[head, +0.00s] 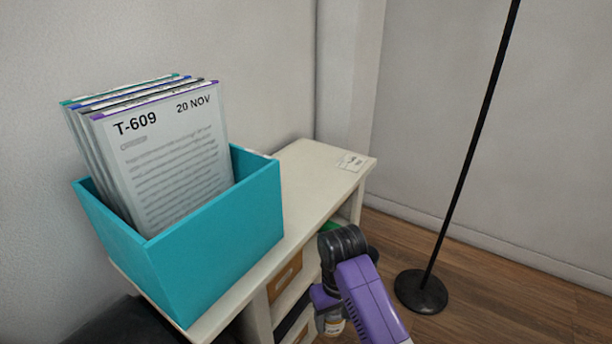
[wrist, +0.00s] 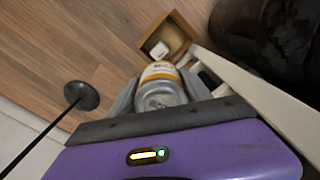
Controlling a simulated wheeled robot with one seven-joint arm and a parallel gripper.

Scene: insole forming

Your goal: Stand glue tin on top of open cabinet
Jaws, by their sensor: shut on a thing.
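The glue tin (wrist: 162,76) is a silvery can with a white and orange label, held between the fingers of my gripper (wrist: 160,90) in the wrist view. In the head view the tin (head: 335,327) shows only in part, below my purple wrist, and my gripper (head: 326,302) is mostly hidden by it. The gripper is shut on the tin, beside the front of the open cabinet and lower than its top. The open cabinet (head: 318,190) is cream-white with open shelves. The right end of its top is clear except for a small flat card.
A teal box (head: 225,240) of upright document sleeves (head: 170,160) fills the left part of the cabinet top. The card (head: 352,162) lies near the far right corner. A black pole stand (head: 421,291) stands on the floor to the right. A wooden tray (wrist: 177,30) shows in the wrist view.

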